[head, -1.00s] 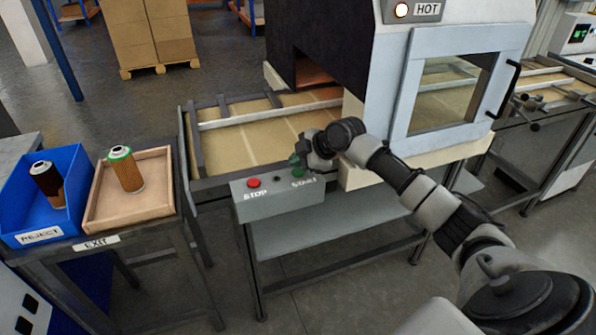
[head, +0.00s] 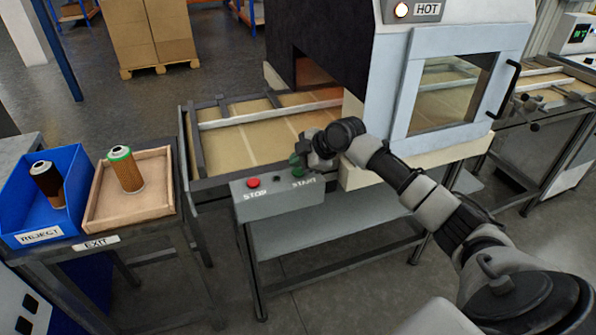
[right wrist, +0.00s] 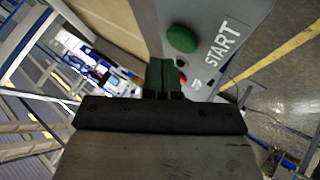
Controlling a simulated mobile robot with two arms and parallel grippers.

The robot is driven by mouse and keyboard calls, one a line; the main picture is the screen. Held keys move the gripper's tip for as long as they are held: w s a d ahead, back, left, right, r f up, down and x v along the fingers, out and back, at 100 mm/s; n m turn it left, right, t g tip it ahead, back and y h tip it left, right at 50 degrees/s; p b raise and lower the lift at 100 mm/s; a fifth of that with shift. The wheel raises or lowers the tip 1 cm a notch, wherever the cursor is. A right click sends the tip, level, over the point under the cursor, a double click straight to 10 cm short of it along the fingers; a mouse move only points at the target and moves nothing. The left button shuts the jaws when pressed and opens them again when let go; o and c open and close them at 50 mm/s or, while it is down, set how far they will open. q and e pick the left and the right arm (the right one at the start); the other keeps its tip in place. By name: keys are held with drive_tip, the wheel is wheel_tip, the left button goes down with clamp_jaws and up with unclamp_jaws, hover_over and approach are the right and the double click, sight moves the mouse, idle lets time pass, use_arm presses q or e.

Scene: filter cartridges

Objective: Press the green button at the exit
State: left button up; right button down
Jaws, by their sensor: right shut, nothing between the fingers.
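The green START button (head: 298,172) sits at the right end of the top of a grey control box (head: 285,201). It shows clearly in the right wrist view (right wrist: 182,39) beside the white START label. My right gripper (head: 296,161) is at the button, just behind and above it in the head view, and partly covers that area. In the right wrist view its green fingertips (right wrist: 160,75) are together and empty, with the button to one side of them. I cannot tell the height gap. My left gripper is not in view.
A red STOP button (head: 253,183) and a small dark knob (head: 277,178) share the box. The conveyor (head: 240,142) and hot oven (head: 455,95) stand behind. At left, the EXIT table holds a blue reject bin (head: 75,195) and wooden tray (head: 158,205), each with a cartridge.

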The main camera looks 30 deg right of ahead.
sight(298, 173)
drive_tip(key=shift+f, duration=0.1)
drive_tip(key=shift+f, duration=0.3)
drive_tip(key=shift+f, duration=0.5)
idle(0.8)
drive_tip(key=shift+r+p, duration=0.5)
drive_tip(key=shift+r, duration=0.4)
drive_tip(key=shift+r, duration=0.1)
wheel_tip(298, 173, up, 5)
drive_tip(key=p, duration=0.4)
idle(0.6)
